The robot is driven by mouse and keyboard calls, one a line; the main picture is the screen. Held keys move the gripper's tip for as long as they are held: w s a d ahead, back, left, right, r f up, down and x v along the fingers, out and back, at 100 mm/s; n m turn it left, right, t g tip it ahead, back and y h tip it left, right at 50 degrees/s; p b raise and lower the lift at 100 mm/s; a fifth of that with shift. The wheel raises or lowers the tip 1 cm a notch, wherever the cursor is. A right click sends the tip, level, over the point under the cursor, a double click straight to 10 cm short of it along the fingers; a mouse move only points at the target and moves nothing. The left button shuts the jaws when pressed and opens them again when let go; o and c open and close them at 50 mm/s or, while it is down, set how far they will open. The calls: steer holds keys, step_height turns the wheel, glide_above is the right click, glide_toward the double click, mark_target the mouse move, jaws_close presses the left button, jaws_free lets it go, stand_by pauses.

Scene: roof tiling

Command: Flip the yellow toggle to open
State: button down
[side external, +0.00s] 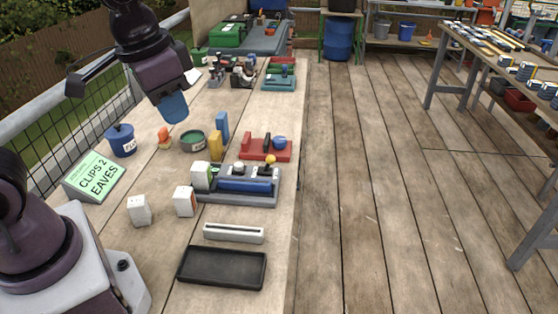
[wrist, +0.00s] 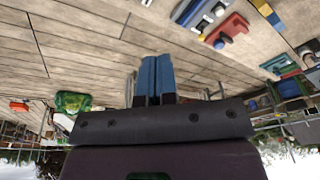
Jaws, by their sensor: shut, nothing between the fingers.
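A small yellow ball-shaped knob (side external: 270,158), likely the yellow toggle's tip, shows between the red base (side external: 252,154) and the grey fixture (side external: 215,197). Its stem and exact mounting are too small to tell. The red base carries a dark upright piece and a blue ball (side external: 279,142). My gripper (side external: 172,108) is shut and empty, raised above the far left of the bench, well away from the yellow knob. Its blue fingertips meet in the wrist view (wrist: 155,78), where the red base (wrist: 232,26) shows at upper right.
A yellow block (side external: 215,145), a blue block (side external: 222,126) and a green round tin (side external: 192,141) stand between my gripper and the red base. A blue pot (side external: 121,140), white blocks and a black tray (side external: 222,267) are also on the bench. The air around my gripper looks clear.

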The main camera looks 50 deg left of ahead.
mark_target(269, 165)
steer(key=w+f+m+g+y, duration=0.1)
steer(key=w+f+y, duration=0.1)
steer(key=w+f, duration=0.6)
steer(key=w+d+f+m+g+y, duration=0.1)
steer(key=w+f+m+g+y, duration=0.1)
steer(key=w+f, duration=0.7)
steer(key=w+y, duration=0.1)
steer(key=w, duration=0.7)
steer(key=shift+w+d+f, duration=0.25)
steer(key=shift+w+d, duration=0.05)
steer(key=shift+w, duration=0.05)
steer(key=x, duration=1)
steer(key=shift+s+f, duration=0.15)
steer(key=a, duration=0.2)
steer(key=shift+a+r, duration=0.25)
steer(key=shift+r, duration=0.1)
steer(key=shift+a+r, duration=0.1)
steer(key=shift+a, duration=0.6)
